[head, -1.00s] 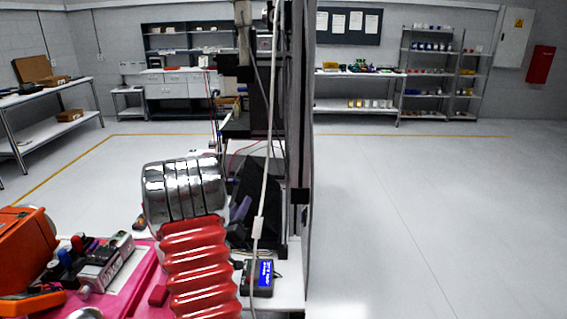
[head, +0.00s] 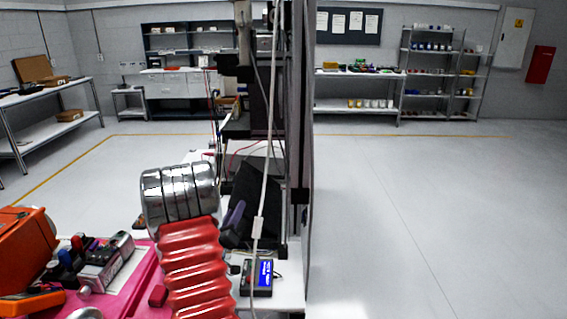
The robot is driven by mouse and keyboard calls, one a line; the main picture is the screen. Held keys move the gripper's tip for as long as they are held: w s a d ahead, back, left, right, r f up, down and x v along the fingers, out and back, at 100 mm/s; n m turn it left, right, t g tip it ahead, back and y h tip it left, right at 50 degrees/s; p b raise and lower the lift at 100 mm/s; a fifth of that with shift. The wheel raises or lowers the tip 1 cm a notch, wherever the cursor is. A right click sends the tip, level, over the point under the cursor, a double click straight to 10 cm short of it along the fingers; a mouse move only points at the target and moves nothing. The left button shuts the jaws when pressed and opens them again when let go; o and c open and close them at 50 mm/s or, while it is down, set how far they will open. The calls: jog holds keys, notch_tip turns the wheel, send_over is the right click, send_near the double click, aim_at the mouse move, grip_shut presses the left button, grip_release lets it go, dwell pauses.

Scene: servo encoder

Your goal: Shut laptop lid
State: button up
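I cannot make out a laptop for certain. A dark slanted panel (head: 262,198) stands on the bench behind the silver rings and may be its lid. Its lower left part is covered by a purple-and-black item (head: 234,215), and a white cable hangs in front of it. A stack of shiny silver rings (head: 180,194) on a ribbed red bellows (head: 194,265) rises at the front, left of the panel and apart from it in the picture; it may be part of my arm. No gripper fingers show.
A tall dark upright (head: 300,130) stands right of the panel. A small box with a blue display (head: 258,276) lies on the white bench. A pink surface (head: 125,290) with an orange case (head: 25,245) and small tools fills the lower left. The floor at right is clear.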

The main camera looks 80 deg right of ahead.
jog(key=shift+w+a+f+n, duration=0.1)
jog(key=shift+w+f+n, duration=0.35)
jog(key=shift+f, duration=0.2)
jog(key=shift+w+a+f+n, duration=0.1)
jog(key=shift+w+f+n, duration=0.3)
jog(key=shift+f, duration=0.2)
jog(key=a+f, duration=0.1)
jog(key=a, duration=0.5)
dwell(0.7)
jog(key=shift+s+f, duration=0.1)
dwell(1.0)
